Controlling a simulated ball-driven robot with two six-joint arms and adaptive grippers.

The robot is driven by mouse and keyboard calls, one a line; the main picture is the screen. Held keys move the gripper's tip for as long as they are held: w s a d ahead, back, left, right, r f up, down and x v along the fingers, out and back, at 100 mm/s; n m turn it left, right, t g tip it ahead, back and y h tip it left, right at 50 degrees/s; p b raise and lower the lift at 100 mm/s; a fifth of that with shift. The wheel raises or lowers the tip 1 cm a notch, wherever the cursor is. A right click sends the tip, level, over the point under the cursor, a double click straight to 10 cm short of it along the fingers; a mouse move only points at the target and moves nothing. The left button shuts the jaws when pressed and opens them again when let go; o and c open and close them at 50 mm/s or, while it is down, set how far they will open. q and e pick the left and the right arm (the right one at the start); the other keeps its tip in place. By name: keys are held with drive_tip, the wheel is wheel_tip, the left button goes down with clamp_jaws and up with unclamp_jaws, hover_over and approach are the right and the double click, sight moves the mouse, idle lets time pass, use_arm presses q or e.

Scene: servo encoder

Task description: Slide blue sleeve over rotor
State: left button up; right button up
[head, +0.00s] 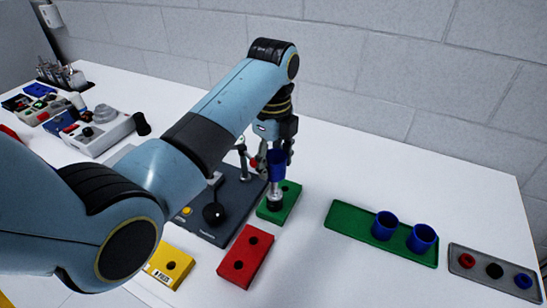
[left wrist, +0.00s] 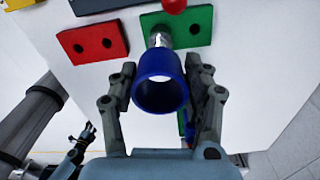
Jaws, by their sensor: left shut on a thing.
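My left gripper (head: 277,160) is shut on a blue sleeve (head: 277,168) and holds it above the green block. In the left wrist view, the gripper (left wrist: 160,103) has a finger on each side of the blue sleeve (left wrist: 160,92). A silver rotor (head: 275,193) stands upright on the green block (head: 291,193), just below the sleeve; it also shows beyond the sleeve in the left wrist view (left wrist: 159,40). I cannot tell whether the sleeve's lower rim is around the rotor's top or just above it. My right gripper cannot be made out in the head view.
A dark fixture (head: 233,220) with a black knob stands left of the green block. A red block (head: 246,257) and a yellow block (head: 157,262) lie in front. A green tray (head: 345,215) with two blue sleeves and a grey tray (head: 490,270) lie right.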

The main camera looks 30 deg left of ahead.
use_arm(q)
drive_tip(key=shift+f, duration=0.1)
use_arm(e)
drive_tip(key=shift+a, duration=0.4)
use_arm(q)
drive_tip(key=shift+f, duration=0.2)
use_arm(e)
drive_tip(key=shift+d, duration=0.15)
idle(0.3)
use_arm(q)
drive_tip(key=shift+f, duration=0.75)
use_arm(e)
drive_tip(key=shift+d+f, duration=0.15)
drive_tip(key=shift+f, duration=0.05)
use_arm(q)
drive_tip(key=shift+f+b, duration=0.2)
drive_tip(key=shift+b, duration=0.1)
use_arm(e)
drive_tip(key=shift+f, duration=0.1)
use_arm(q)
drive_tip(key=shift+f, duration=0.75)
use_arm(e)
drive_tip(key=shift+a+f, duration=0.2)
use_arm(q)
drive_tip(key=shift+f, duration=0.1)
